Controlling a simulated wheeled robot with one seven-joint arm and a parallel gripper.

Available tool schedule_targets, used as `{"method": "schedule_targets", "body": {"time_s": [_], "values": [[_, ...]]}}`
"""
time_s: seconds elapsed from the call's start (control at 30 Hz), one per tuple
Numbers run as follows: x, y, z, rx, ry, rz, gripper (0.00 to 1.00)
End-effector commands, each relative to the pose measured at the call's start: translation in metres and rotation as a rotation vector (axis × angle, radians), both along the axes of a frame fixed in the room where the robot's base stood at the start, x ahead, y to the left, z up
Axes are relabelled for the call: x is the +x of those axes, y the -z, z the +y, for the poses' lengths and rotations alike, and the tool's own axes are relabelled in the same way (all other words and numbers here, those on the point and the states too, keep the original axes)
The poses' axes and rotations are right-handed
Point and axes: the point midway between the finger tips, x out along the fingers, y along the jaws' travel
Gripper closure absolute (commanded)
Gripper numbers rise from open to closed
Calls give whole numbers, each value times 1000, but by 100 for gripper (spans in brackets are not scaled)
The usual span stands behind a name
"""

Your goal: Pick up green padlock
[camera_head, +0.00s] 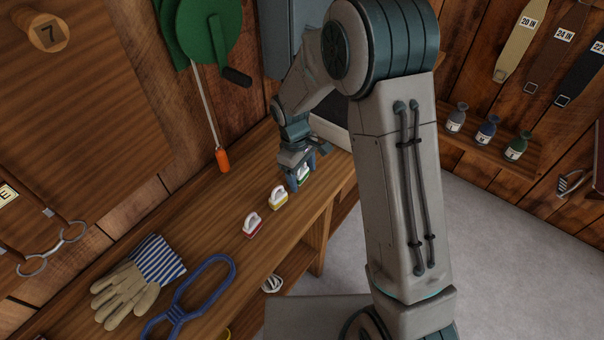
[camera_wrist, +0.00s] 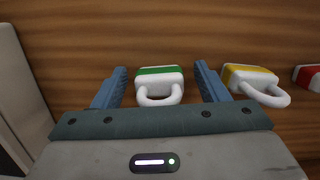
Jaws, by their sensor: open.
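The green padlock (camera_wrist: 158,76) has a white body with a green band and a white shackle. In the wrist view it lies on the wooden bench between the two blue fingers of my gripper (camera_wrist: 160,86), with a gap on each side. The fingers are open. In the head view my gripper (camera_head: 300,178) is low over the bench, and the green padlock (camera_head: 304,174) shows partly behind a finger. The yellow padlock (camera_wrist: 250,80) lies just right of the right finger; it also shows in the head view (camera_head: 278,198).
A red padlock (camera_head: 253,224) lies farther along the bench (camera_head: 213,215). Gloves (camera_head: 130,290) and a blue looped tool (camera_head: 190,300) lie at the near end. A green reel (camera_head: 210,30) with an orange-tipped rod hangs on the wall. Small bottles (camera_head: 487,130) stand on a shelf at right.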

Motion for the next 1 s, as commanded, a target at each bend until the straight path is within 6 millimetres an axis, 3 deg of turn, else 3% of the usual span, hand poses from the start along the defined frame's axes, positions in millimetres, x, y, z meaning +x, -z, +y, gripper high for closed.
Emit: {"method": "schedule_targets", "body": {"time_s": [0.07,0.1,0.27,0.3,0.67,0.83,0.93,1.0], "values": [[0,0,0,0,0,0,33],[0,0,0,0,0,0,38],[0,0,0,0,0,0,83],[0,0,0,0,0,0,86],[1,-5,0,1,0,-2,86],[1,-24,0,2,1,-5,86],[1,-47,1,3,2,-6,86],[-13,-52,-9,1,3,-2,86]]}}
